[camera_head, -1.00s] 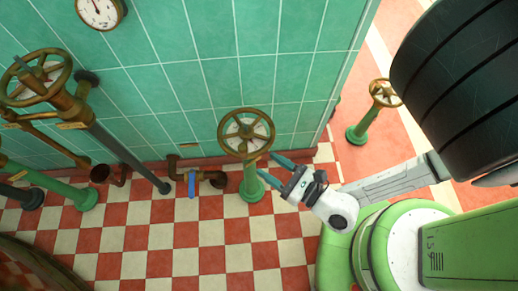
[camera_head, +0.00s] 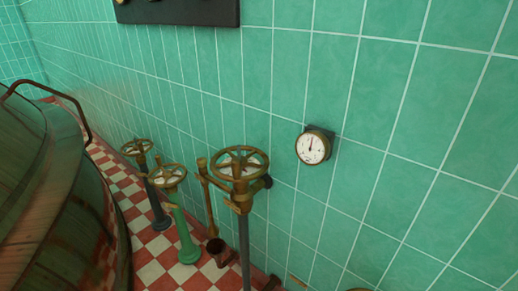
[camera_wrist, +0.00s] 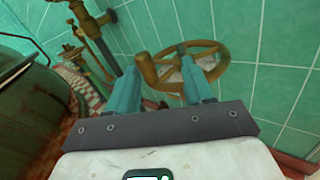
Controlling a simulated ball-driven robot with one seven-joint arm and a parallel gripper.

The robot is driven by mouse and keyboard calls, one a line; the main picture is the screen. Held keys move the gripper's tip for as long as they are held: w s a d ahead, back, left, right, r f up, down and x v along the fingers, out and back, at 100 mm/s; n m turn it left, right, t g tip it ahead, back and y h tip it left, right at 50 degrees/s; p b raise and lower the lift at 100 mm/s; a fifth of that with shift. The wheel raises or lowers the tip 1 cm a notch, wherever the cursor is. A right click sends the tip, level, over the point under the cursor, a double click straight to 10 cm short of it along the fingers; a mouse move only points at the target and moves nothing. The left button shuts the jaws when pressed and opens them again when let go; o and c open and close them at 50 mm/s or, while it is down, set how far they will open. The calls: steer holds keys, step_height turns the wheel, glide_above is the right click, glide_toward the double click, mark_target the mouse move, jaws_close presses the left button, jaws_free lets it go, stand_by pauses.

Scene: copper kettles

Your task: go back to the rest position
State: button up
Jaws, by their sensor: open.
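My gripper (camera_wrist: 158,70) shows in the wrist view with its two teal fingers spread apart. A brass handwheel (camera_wrist: 223,70) is just past the fingertips, and part of it shows in the gap between them. I cannot tell whether the fingers touch the wheel. No object is clasped. In the head view my gripper and arm are out of the picture.
In the head view, a large copper kettle (camera_head: 50,200) fills the left side. Several valve handwheels stand along the green tiled wall, the nearest (camera_head: 240,163) at the middle. A round gauge (camera_head: 313,147) hangs on the wall. Red-and-white floor (camera_head: 150,240) shows between kettle and valves.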

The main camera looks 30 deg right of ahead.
steer(key=d+r+m+g+h+p, duration=0.35)
steer(key=d+m+g, duration=0.55)
steer(key=m, duration=0.7)
steer(key=w+a+r+m+g+y+p, duration=0.1)
steer(key=w+a+m+g+y+p, duration=0.1)
steer(key=a+m+y, duration=0.4)
steer(key=w+a+r+m+g+y+p, duration=0.1)
steer(key=w+a+m+g+y, duration=0.2)
steer(key=a+m+y, duration=0.3)
steer(key=shift+a+r+m+g+p, duration=0.15)
steer(key=shift+a+m+g+p, duration=0.15)
steer(key=shift+p, duration=0.05)
